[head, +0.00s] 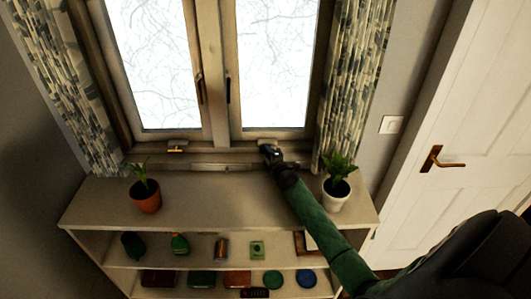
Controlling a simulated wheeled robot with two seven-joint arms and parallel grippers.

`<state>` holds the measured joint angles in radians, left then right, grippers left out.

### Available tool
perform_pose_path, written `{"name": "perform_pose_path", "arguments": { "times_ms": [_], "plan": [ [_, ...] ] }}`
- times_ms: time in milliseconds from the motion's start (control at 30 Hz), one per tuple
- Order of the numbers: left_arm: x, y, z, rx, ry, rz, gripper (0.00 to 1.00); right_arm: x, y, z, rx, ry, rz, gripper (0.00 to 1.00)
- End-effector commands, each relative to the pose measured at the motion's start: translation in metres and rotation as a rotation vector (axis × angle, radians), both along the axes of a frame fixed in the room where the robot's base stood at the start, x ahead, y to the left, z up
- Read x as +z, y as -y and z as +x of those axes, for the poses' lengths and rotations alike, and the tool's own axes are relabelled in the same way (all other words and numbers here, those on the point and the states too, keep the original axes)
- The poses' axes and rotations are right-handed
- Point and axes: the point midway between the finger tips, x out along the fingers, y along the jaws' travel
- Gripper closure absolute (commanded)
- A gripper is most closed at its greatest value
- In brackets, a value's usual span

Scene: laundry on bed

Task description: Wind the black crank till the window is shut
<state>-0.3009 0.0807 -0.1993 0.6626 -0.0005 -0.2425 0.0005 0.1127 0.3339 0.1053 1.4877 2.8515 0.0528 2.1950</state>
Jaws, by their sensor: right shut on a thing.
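The window (219,75) has two panes in a wooden frame, with a dark handle on each side of the middle post. I cannot tell from this view how far a sash stands open. My right gripper (268,151) is at the sill below the right pane, shut on the black crank. The gripper covers the crank, so its shape and angle are hard to make out. A small yellow-marked fitting (177,149) sits on the sill below the left pane. My left gripper is not in view.
A shelf unit (215,208) stands under the window, with a terracotta-potted plant (147,201) at left and a white-potted plant (335,194) close beside my right arm. Patterned curtains (357,75) flank the window. A white door (470,130) is at right.

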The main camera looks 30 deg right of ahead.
Motion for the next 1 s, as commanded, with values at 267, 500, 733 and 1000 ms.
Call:
{"name": "perform_pose_path", "arguments": {
  "times_ms": [267, 500, 733, 1000],
  "plan": [
    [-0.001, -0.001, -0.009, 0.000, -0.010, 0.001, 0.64, 0.001, -0.001, 0.001, 0.001, 0.001, 0.001, 0.66],
    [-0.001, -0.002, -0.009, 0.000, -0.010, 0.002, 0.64, 0.001, 0.000, 0.000, 0.000, 0.001, 0.000, 0.65],
    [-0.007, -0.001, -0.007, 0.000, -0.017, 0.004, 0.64, -0.002, -0.002, -0.011, 0.001, 0.000, -0.001, 0.65],
    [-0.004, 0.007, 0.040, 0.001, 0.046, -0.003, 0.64, -0.003, -0.008, -0.046, 0.001, 0.000, -0.002, 0.65]
  ]
}}
